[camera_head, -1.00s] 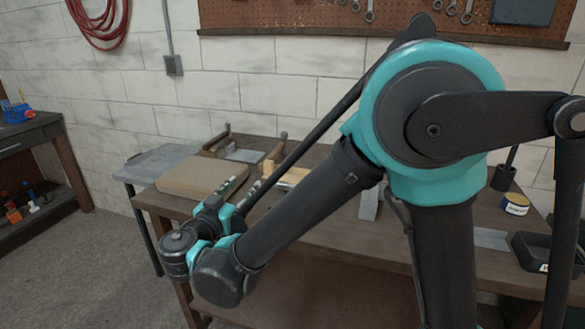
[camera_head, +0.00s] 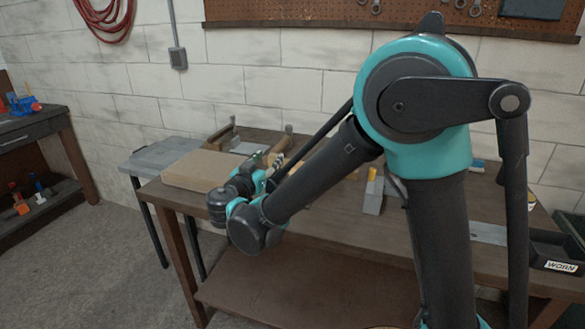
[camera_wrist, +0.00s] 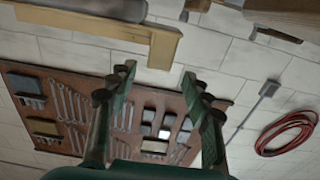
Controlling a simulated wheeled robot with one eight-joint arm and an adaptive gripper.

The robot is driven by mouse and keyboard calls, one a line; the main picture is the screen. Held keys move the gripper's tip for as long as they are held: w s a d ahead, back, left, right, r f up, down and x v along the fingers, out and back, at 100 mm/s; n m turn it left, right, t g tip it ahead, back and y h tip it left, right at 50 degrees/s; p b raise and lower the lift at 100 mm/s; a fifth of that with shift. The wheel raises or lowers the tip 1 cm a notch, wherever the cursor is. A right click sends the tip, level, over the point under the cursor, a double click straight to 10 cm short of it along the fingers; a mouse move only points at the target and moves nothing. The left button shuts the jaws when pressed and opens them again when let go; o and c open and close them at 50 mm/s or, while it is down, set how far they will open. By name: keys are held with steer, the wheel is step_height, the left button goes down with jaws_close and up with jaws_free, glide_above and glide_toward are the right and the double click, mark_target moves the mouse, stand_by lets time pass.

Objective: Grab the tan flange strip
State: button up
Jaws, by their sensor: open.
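A tan strip with a raised end (camera_wrist: 100,24), which looks like the flange strip, crosses the upper left of the wrist view. A dark grey piece lies along it. In the head view only bits of tan (camera_head: 275,159) show behind my arm, so most of the strip is hidden. My gripper (camera_wrist: 158,80) is open and empty, its two green fingers spread wide. The strip is beyond the fingertips in the wrist view, with no contact visible. In the head view my gripper is over the left part of the bench, partly hidden by my wrist.
A cardboard-coloured flat box (camera_head: 190,170) lies at the bench's left end, with a wooden frame (camera_head: 222,136) behind it. A grey block (camera_head: 373,197) stands mid-bench. A black bin (camera_head: 560,250) sits at the right. A tool pegboard (camera_wrist: 65,105) hangs on the wall.

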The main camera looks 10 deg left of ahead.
steer(key=w, duration=0.4)
steer(key=shift+w+d+f, duration=0.2)
steer(key=shift+d+f, duration=0.05)
steer(key=shift+d, duration=0.05)
steer(key=shift+c, duration=0.6)
jaws_close()
